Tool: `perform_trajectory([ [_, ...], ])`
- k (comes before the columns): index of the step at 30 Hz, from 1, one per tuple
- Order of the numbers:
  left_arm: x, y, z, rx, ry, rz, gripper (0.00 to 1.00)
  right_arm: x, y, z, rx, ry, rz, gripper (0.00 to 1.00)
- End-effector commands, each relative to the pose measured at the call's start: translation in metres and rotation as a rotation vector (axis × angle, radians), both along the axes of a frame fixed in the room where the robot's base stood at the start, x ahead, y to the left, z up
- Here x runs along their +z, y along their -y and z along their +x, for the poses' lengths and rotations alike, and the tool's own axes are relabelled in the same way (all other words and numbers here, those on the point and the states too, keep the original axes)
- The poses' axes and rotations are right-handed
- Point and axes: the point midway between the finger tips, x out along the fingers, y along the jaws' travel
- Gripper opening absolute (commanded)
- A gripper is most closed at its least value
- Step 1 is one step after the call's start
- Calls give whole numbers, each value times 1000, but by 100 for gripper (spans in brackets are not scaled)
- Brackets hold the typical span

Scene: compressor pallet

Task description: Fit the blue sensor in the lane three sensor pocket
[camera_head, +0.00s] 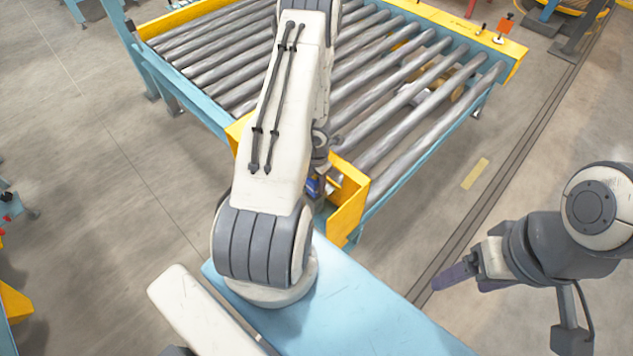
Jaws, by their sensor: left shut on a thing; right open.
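My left arm reaches over the near end of the roller conveyor, and its links hide most of my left gripper (318,178). The gripper is down by the yellow end frame (349,205) and is shut on a small blue thing, apparently the blue sensor (313,187), of which only a sliver shows. I cannot tell whether the sensor touches the frame or sits in a pocket. The lane three sensor pocket cannot be made out. My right gripper (458,274) is open and empty over bare floor at the right, well apart from the conveyor.
The conveyor's grey rollers (376,112) run in a blue side frame (432,148), with a yellow far rail (455,30) behind. Floor tracks (520,150) run along the right. Open concrete floor (90,150) lies at the left.

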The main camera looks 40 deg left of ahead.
Motion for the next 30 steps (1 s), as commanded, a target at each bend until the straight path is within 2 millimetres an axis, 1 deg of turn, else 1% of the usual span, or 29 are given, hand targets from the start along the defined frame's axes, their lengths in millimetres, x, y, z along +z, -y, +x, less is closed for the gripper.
perform_trajectory([
  [23, -21, 0, 0, 1, 0, 0, 0, -21, 0, 0, 0, 0, 0, 74],
  [24, -19, 0, 0, 1, 0, 0, 56, -19, 0, 0, 0, 0, 0, 74],
  [26, -19, 0, 0, 1, 0, 0, 79, -19, 0, 0, 0, 0, 0, 74],
  [30, -19, 0, 0, 1, 0, 0, 80, -19, 0, 0, 0, 0, 0, 74],
])
